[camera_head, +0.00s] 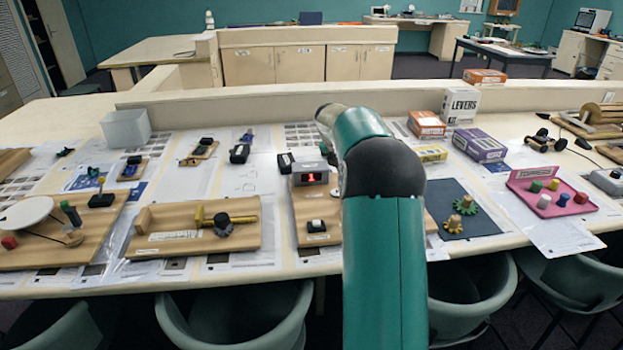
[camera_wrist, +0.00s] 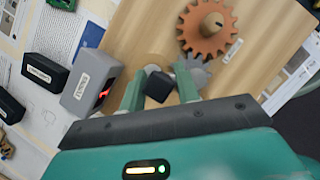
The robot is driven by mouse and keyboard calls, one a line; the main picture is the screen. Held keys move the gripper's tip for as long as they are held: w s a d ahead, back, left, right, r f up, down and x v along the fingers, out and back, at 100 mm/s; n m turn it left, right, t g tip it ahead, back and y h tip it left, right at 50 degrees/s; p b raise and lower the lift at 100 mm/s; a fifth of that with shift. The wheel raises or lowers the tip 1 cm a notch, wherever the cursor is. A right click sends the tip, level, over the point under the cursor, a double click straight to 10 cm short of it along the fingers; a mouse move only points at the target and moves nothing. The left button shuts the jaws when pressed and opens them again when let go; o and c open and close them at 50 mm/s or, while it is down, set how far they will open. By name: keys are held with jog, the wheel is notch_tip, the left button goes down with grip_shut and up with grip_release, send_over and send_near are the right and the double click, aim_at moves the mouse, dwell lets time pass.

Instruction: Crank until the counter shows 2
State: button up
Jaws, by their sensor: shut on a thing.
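The counter (camera_head: 311,178) is a grey box with a small red lit display, on a wooden board (camera_head: 304,222) near the table's middle. Its digit is too small to read surely. In the wrist view the counter (camera_wrist: 90,88) shows at the left, its display seen edge-on. My gripper (camera_wrist: 159,85) is shut on a black crank knob (camera_wrist: 160,87), with a green finger on each side. An orange gear (camera_wrist: 205,42) and a grey gear (camera_wrist: 200,76) sit on the board beyond it. In the head view my arm hides the gripper, the crank and the gears.
Black boxes (camera_wrist: 45,72) lie beside the counter. A wooden board with a yellow rod (camera_head: 160,236) lies to the left. A dark mat with gears (camera_head: 482,224) and a pink tray (camera_head: 520,186) lie to the right. Chairs (camera_head: 240,318) line the front edge.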

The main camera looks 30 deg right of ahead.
dwell(0.7)
jog(key=shift+d, duration=0.5)
jog(key=shift+s+d, duration=1.75)
jog(key=shift+d, duration=0.25)
